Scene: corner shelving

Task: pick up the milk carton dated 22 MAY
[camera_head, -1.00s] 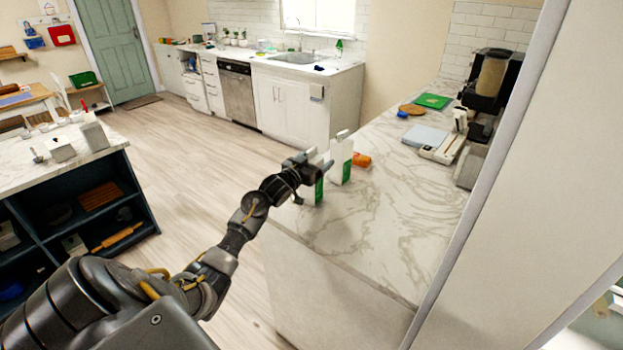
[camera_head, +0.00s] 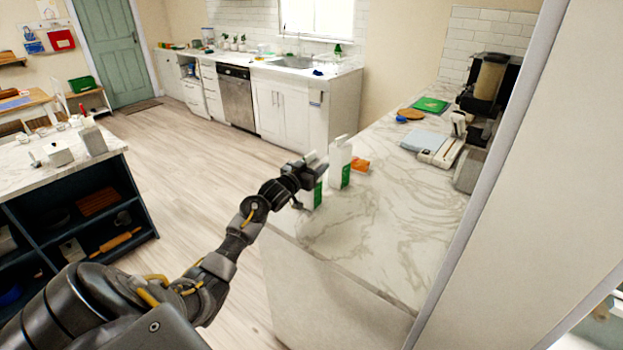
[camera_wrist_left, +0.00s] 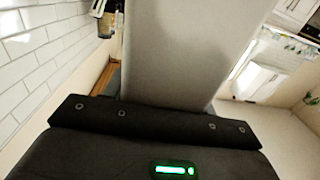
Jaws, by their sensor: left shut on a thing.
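Two white milk cartons with green lower parts stand near the left edge of the marble counter in the head view. My left gripper (camera_head: 312,172) is shut on the nearer carton (camera_head: 313,194), and the fingers and wrist cover its upper part. The other carton (camera_head: 340,164) stands just to the right and behind, close to the gripper. No date is readable on either carton. In the left wrist view, a large pale grey surface fills the upper middle, and I cannot tell what it is. My right gripper is not in view.
The marble counter (camera_head: 385,235) is clear toward the front. A light blue board (camera_head: 424,138), a green item (camera_head: 430,104) and a coffee machine (camera_head: 490,85) are farther back. A pale panel (camera_head: 540,190) borders the right side.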

